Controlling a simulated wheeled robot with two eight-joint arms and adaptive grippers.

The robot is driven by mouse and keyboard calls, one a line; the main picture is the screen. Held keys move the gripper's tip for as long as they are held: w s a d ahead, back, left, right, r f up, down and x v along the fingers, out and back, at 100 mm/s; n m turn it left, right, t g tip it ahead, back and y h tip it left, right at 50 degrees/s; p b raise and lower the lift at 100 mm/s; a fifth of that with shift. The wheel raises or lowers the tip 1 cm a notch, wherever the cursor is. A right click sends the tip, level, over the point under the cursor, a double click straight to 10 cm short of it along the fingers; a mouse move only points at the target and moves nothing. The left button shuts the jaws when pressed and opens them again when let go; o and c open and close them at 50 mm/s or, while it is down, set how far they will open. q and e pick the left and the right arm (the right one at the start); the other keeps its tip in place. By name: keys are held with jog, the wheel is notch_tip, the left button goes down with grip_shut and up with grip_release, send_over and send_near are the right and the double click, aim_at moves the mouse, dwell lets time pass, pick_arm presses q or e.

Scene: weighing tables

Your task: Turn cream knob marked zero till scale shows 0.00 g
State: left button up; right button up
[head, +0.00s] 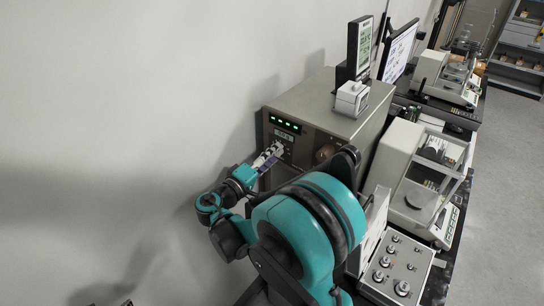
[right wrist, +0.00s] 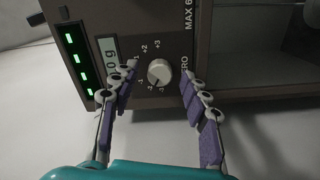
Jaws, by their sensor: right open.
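The cream knob (right wrist: 160,72) is on the scale's dark front panel (right wrist: 135,20) in the right wrist view, with a dial from -3 to +3 around it and the end of the word ZERO beside it. My right gripper (right wrist: 160,83) is open, one finger on each side of the knob, with visible gaps. Whether the fingertips reach the panel is unclear. The scale's display (right wrist: 107,47) shows "0 g" at its end; the rest is covered by my left-hand finger. In the head view my right gripper (head: 275,152) is at the panel and hides the knob.
Green lights (right wrist: 77,62) glow beside the display. The scale's large grey housing (head: 320,98) carries a small white box (head: 351,98). Other balances (head: 398,150) and a panel of knobs (head: 395,265) stand to the right. A bare wall is on the left.

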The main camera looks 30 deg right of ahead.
jog(key=v, duration=1.2)
